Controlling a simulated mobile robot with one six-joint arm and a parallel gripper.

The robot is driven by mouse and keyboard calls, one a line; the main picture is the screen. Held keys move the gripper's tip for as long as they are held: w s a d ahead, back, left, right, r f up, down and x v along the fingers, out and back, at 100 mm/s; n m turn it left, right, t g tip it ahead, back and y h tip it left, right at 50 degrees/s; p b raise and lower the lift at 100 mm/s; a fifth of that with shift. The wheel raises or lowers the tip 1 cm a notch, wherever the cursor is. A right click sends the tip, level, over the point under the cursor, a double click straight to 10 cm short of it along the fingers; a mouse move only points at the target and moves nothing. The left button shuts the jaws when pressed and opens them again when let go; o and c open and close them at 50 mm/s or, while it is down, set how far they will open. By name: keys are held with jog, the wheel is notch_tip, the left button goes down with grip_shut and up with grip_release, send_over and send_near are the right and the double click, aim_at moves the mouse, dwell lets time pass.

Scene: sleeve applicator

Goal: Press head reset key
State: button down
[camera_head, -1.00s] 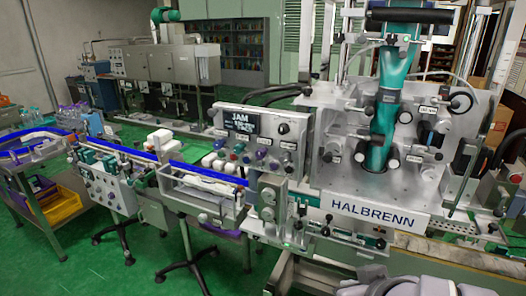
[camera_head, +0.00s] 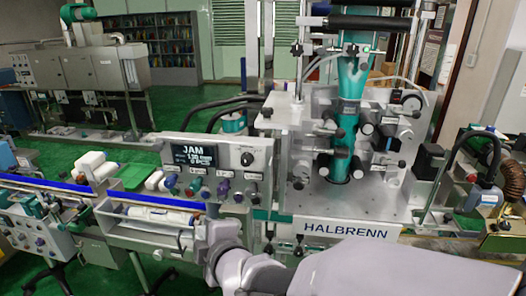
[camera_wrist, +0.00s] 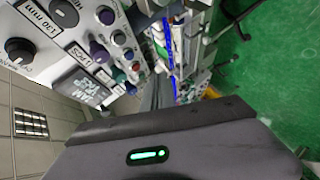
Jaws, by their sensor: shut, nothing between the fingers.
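The control panel (camera_head: 216,170) is a pale box left of the HALBRENN machine, with a dark display (camera_head: 194,156) showing JAM. Coloured buttons, among them a purple one (camera_head: 223,188), and a black knob (camera_head: 247,158) are on its face. The labels are too small to read, so I cannot tell which is the head reset key. In the wrist view the panel (camera_wrist: 50,40) is sideways at upper left, with purple (camera_wrist: 100,50), red, green and blue buttons. My gripper (camera_wrist: 152,118) is the dark shape with a green light; it is shut and empty, apart from the panel.
A conveyor with a blue strip (camera_head: 90,188) runs left of the panel. A tray holding a white roll (camera_head: 155,215) hangs below it. The machine's rollers and teal sleeve (camera_head: 344,120) stand right of the panel. Green floor (camera_wrist: 265,70) is open at the wrist view's right.

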aim_at(222, 197)
jog(key=shift+d, duration=0.1)
jog(key=w+p, duration=0.3)
jog(key=w, duration=0.5)
jog(key=shift+w+d, duration=0.3)
jog(key=shift+w, duration=0.1)
jog(key=shift+w, duration=0.1)
dwell(1.7)
jog(key=shift+w, duration=0.3)
